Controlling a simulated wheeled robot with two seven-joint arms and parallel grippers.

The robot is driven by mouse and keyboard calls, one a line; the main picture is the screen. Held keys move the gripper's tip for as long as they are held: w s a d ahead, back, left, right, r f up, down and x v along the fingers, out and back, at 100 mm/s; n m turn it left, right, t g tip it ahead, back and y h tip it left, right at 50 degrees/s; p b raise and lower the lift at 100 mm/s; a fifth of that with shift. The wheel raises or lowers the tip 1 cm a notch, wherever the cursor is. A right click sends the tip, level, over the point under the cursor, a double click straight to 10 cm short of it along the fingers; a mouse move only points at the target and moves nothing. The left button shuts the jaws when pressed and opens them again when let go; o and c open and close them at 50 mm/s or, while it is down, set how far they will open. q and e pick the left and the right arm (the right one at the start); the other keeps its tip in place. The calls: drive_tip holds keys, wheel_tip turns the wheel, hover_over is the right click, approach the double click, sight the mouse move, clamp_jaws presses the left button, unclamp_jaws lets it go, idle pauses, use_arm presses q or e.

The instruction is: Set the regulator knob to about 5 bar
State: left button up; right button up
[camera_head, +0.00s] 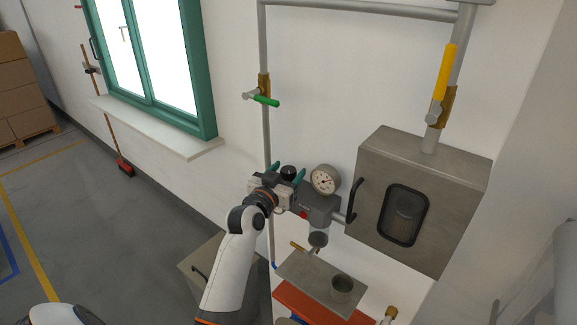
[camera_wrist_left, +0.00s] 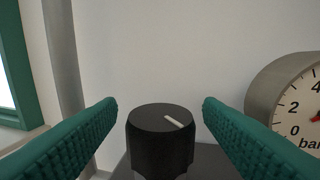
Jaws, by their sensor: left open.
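The regulator knob (camera_wrist_left: 160,138) is black and round with a white pointer line on its top, turned toward the right in the left wrist view. It also shows as a dark dome in the head view (camera_head: 288,173). My left gripper (camera_head: 288,168) is open, its green fingers (camera_wrist_left: 160,110) on either side of the knob with gaps between. The pressure gauge (camera_head: 325,180) stands just right of the knob; in the left wrist view the gauge (camera_wrist_left: 295,105) is cut off, with a red needle tip near 0 and most of the dial hidden. My right gripper is not seen.
A grey metal cabinet (camera_head: 410,155) with a dark window and handle stands right of the gauge. A green-handled valve (camera_head: 264,100) and a yellow-handled valve (camera_head: 443,80) sit on pipes above.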

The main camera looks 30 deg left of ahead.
use_arm(q)
drive_tip(key=shift+w, duration=0.5)
drive_tip(key=c, duration=1)
drive_tip(key=shift+a+f+m+h+b, duration=0.15)
drive_tip(key=shift+m+h+b, duration=0.15)
drive_tip(key=shift+b, duration=0.3)
drive_tip(key=m+h+b, duration=0.2)
drive_tip(key=h+b, duration=0.1)
drive_tip(key=b, duration=0.3)
drive_tip(key=m+g+h+b, duration=0.1)
drive_tip(key=h+b, duration=0.2)
drive_tip(key=b, duration=0.3)
drive_tip(key=m+h+b, duration=0.2)
drive_tip(key=h+b, duration=0.1)
drive_tip(key=b, duration=0.3)
drive_tip(key=shift+f+m, duration=0.1)
drive_tip(key=shift+m, duration=0.2)
drive_tip(key=shift+r+m+g+h+b, duration=0.2)
drive_tip(key=shift+m+g+h+b, duration=0.15)
drive_tip(key=shift+b, duration=0.3)
